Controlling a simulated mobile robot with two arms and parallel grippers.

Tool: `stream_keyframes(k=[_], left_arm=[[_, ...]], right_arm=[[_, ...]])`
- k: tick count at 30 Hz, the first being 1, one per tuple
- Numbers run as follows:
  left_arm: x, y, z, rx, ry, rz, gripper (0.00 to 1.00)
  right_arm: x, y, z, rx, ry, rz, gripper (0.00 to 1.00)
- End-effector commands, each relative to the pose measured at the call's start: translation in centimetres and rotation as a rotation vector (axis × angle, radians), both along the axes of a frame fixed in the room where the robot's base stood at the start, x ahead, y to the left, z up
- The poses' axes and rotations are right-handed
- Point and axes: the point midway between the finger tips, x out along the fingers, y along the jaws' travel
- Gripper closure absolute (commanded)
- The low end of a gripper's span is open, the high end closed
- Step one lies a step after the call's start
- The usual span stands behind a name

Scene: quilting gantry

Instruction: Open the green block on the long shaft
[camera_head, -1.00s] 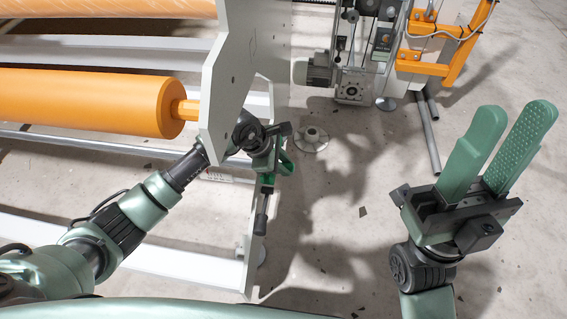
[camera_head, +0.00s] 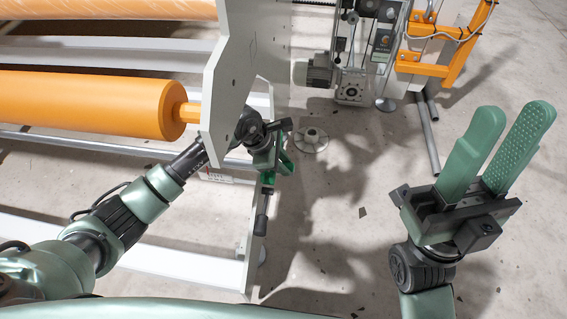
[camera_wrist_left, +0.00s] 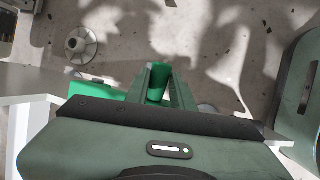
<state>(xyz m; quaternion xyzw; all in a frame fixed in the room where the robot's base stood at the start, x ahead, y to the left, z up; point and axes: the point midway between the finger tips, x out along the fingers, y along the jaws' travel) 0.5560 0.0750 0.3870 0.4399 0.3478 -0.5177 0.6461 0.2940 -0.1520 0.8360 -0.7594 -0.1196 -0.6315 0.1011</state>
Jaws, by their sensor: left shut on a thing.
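My left gripper (camera_head: 284,164) is at the outer side of the pale frame end plate (camera_head: 229,85). In the left wrist view its fingers (camera_wrist_left: 162,88) are shut on a bright green piece (camera_wrist_left: 158,80), which stands up between them. Another bright green part (camera_wrist_left: 98,90) shows left of the fingers, beside a pale plate. In the head view a green block (camera_head: 267,179) sits just below the gripper, with a dark rod-like part (camera_head: 261,212) under it. The gripper hides much of this area. My right gripper (camera_head: 509,120) is open and empty, off to the right.
An orange roller (camera_head: 90,103) lies left of the end plate. A machine with an orange bracket (camera_head: 432,65) stands at the back right. A round floor foot (camera_head: 310,140) is near the left gripper. The grey floor (camera_head: 340,225) between the grippers is clear.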

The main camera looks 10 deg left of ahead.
Motion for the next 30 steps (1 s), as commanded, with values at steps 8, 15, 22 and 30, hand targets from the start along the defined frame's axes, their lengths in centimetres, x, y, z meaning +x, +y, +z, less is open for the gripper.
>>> stream_keyframes(k=[8,15,22,30], left_arm=[[1.4,0.1,2.4,0.001,0.069,0.003,1.0],[1.6,0.1,2.4,-0.001,0.064,0.005,1.0],[1.5,0.1,2.3,-0.001,0.065,0.004,0.55],[1.3,0.0,2.2,0.0,0.07,0.002,0.55]], right_arm=[[-0.2,-0.1,0.3,0.005,0.034,0.0,0.64],[-0.2,-0.1,0.3,0.002,0.032,0.001,0.64],[-0.2,-0.1,0.5,0.002,0.023,0.002,0.64],[-0.2,-0.1,0.7,0.001,0.017,0.002,0.64]])
